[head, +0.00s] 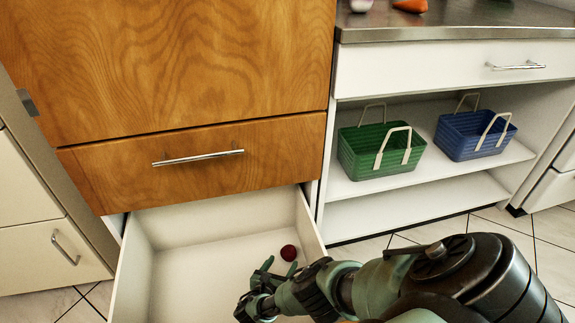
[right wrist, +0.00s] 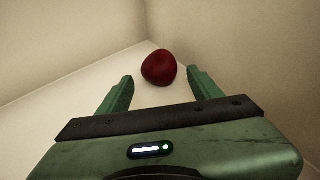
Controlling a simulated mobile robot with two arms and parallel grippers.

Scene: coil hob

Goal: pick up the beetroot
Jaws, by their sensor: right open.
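The beetroot (head: 289,253) is a small dark red ball in the open white drawer (head: 150,250), near its right wall. In the right wrist view the beetroot (right wrist: 159,68) lies on the drawer floor close to a corner. My right gripper (head: 280,268) reaches into the drawer just in front of it. In the right wrist view its two green fingers (right wrist: 160,82) are apart and empty. The beetroot shows just beyond the fingertips, between their lines. I cannot tell whether a finger touches it. My left gripper is not in view.
The drawer walls stand close around the beetroot. A wooden drawer front (head: 200,160) with a metal handle is above. To the right, a shelf (head: 400,188) holds a green basket (head: 372,158) and a blue basket (head: 468,140). The left part of the drawer is empty.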

